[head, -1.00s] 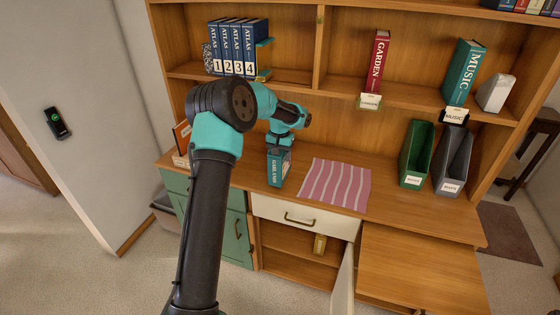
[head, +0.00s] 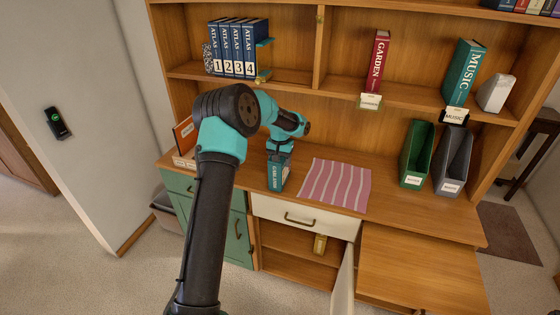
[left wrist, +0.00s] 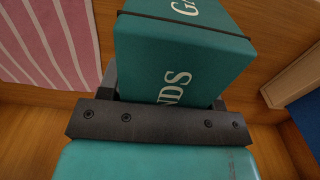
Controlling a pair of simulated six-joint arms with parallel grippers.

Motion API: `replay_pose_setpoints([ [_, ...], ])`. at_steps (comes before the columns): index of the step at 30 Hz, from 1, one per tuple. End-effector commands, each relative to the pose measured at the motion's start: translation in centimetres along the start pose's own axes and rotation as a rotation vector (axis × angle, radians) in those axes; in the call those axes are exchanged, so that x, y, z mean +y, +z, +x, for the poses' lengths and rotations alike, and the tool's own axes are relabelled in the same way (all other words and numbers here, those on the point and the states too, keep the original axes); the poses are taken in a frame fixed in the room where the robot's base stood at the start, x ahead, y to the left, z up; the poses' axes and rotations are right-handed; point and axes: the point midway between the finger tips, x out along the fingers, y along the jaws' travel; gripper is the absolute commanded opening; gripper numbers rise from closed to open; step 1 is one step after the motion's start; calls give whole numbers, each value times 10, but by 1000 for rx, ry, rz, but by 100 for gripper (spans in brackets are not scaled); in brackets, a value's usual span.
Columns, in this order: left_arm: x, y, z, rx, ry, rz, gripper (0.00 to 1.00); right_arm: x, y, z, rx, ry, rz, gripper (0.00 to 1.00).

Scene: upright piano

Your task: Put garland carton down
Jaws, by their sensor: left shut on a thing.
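The garland carton (head: 277,175) is a teal box with white lettering, standing at the front left of the wooden desktop, left of the striped cloth. It also fills the upper middle of the left wrist view (left wrist: 185,50), with part of its lettering showing. My left gripper (head: 278,150) comes down on the carton from above and is shut on it. Whether the carton's base touches the desktop cannot be told. My right gripper is not in view.
A pink striped cloth (head: 336,185) lies right of the carton. Green (head: 415,155) and grey (head: 453,160) file holders stand further right. Atlas volumes (head: 237,48) sit on the shelf above. A white drawer (head: 305,214) and an open cupboard door (head: 345,283) are below.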

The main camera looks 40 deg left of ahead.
Motion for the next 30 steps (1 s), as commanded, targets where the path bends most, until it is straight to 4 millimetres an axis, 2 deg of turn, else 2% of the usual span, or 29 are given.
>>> replay_pose_setpoints([
  [6, 0, 0, 3, 0, 0, 0, 25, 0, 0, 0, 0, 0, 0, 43],
  [7, 0, 0, 3, 0, 0, 0, 60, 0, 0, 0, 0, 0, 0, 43],
  [14, 0, 0, 3, 0, 0, 0, 82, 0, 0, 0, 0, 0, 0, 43],
  [23, 0, 0, 2, 0, 0, 0, 84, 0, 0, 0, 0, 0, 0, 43],
  [30, 0, 0, -18, 3, -1, 0, 84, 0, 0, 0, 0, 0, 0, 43],
])
